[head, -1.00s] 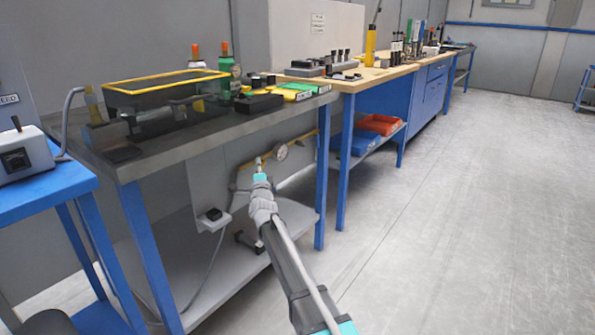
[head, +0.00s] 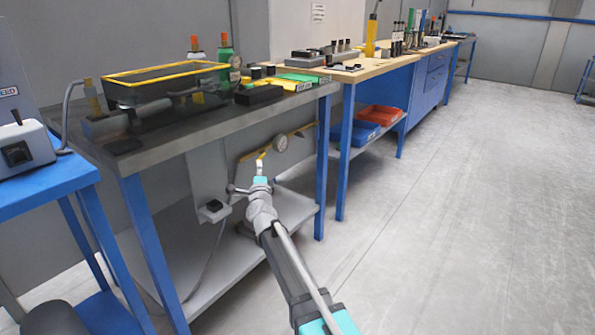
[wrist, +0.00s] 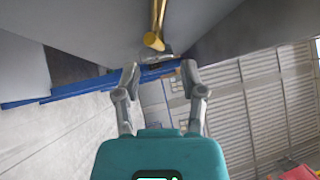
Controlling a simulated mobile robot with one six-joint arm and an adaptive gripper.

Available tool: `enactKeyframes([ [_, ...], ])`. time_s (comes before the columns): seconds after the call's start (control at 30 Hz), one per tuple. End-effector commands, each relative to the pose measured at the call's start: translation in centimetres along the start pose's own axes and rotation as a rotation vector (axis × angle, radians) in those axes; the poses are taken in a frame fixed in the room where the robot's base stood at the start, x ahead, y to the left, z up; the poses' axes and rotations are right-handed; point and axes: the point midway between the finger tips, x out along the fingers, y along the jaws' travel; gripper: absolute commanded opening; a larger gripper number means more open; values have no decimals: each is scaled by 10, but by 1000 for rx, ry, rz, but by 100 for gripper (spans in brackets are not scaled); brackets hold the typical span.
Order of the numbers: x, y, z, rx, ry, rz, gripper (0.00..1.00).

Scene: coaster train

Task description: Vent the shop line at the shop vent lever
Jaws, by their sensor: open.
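In the head view a yellow pipe (head: 300,130) with a round gauge (head: 281,144) runs under the dark-topped bench. A small grey piece with a rod (head: 235,189) shows just left of my wrist; I cannot tell whether it is the vent lever. My gripper (head: 262,160) reaches under the bench edge, in front of the pipe's lower left part. In the wrist view my gripper (wrist: 160,80) is open, with nothing between its fingers. A yellow pipe (wrist: 156,28) ends ahead of them, with a small grey bar (wrist: 158,57) by its end, apart from the fingers.
The dark-topped bench (head: 230,121) carries a yellow-rimmed tray (head: 165,72) and bottles. Its blue legs (head: 322,165) and lower shelf (head: 285,208) surround the space around my arm. A blue table (head: 40,190) stands at left. Open floor (head: 470,200) lies to the right.

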Motion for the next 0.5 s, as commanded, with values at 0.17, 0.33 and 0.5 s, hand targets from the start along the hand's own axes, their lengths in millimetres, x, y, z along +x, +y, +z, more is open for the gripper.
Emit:
enactKeyframes([
  [0.17, -29, 1, -1, 1, 0, 0, 53],
  [0.33, -52, 1, -1, 0, 0, -1, 53],
  [0.5, -72, 1, -1, 1, 0, -1, 53],
])
